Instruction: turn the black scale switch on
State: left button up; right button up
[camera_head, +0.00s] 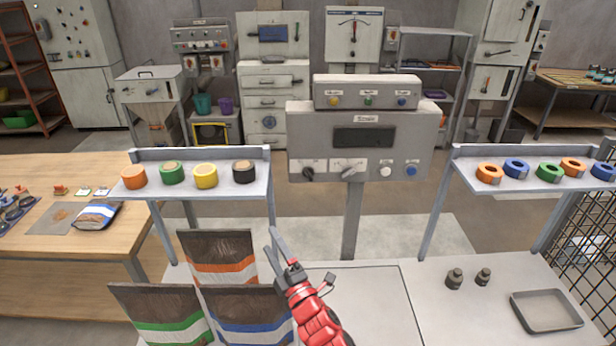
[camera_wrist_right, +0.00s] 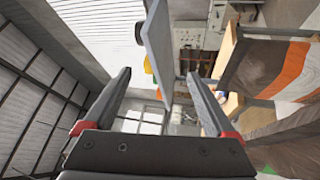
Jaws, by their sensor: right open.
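The black scale switch (camera_head: 308,173) is a round dark knob at the lower left of the grey scale panel (camera_head: 300,135). A paler lever knob (camera_head: 347,171), a white button (camera_head: 385,171) and a blue button (camera_head: 411,171) sit to its right. My right gripper (camera_head: 272,243) is open and empty, below and left of the switch and apart from it, above the bags. In the right wrist view its two spread fingers (camera_wrist_right: 158,78) have nothing between them; the switch cannot be made out there. My left gripper is not in view.
A shelf (camera_head: 262,190) with several coloured rolls stands left of the panel, another shelf (camera_head: 460,163) to its right. Striped bags (camera_head: 218,262) stand under the left shelf. Two small weights (camera_head: 454,279) and a metal tray (camera_head: 545,312) lie on the right of the bench.

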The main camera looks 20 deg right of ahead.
jog(key=w+d+r+n+g+h, duration=0.1)
jog(key=w+d+h, duration=0.3)
jog(key=d+h, duration=0.1)
jog(key=g+h+p, duration=0.2)
jog(key=h+p, duration=0.1)
jog(key=h, duration=0.2)
send_near(309, 177)
jog(key=shift+n, duration=0.3)
jog(key=b+x, duration=0.3)
jog(key=x, duration=0.4)
jog(key=shift+w+f, duration=0.15)
jog(key=shift+w, duration=0.15)
jog(key=shift+w+d, duration=0.2)
jog(key=shift+w, duration=0.5)
jog(key=shift+r, duration=0.2)
jog(key=c, duration=1.4)
